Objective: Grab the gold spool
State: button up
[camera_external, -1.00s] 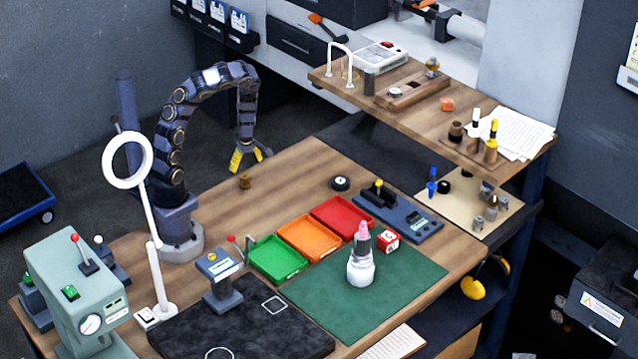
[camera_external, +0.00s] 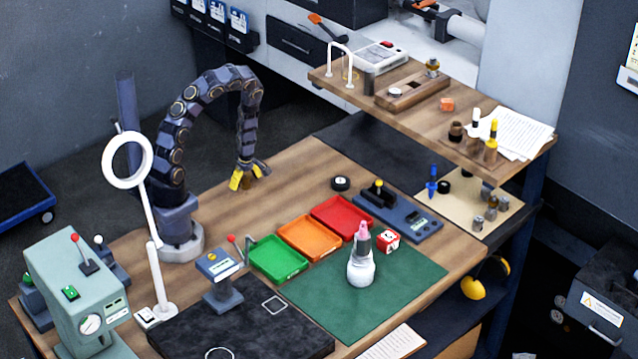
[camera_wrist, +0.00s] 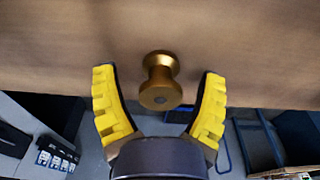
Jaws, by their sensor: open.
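The gold spool (camera_wrist: 160,80) stands on the wooden bench top near its back edge, and in the wrist view it lies between and slightly beyond the two yellow fingers. My gripper (camera_wrist: 160,100) is open, with a finger on each side of the spool and gaps visible on both sides. In the external view my gripper (camera_external: 249,177) is low over the bench's back edge. There the spool (camera_external: 246,185) is mostly hidden behind the yellow fingers.
The wooden bench (camera_external: 290,185) is clear around the spool. A black round roll (camera_external: 340,183), a red tray (camera_external: 342,217), an orange tray (camera_external: 309,237) and a green tray (camera_external: 277,258) lie further right and forward. A white ring lamp (camera_external: 128,160) stands left of my arm.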

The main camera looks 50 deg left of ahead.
jog(key=c, duration=1.2)
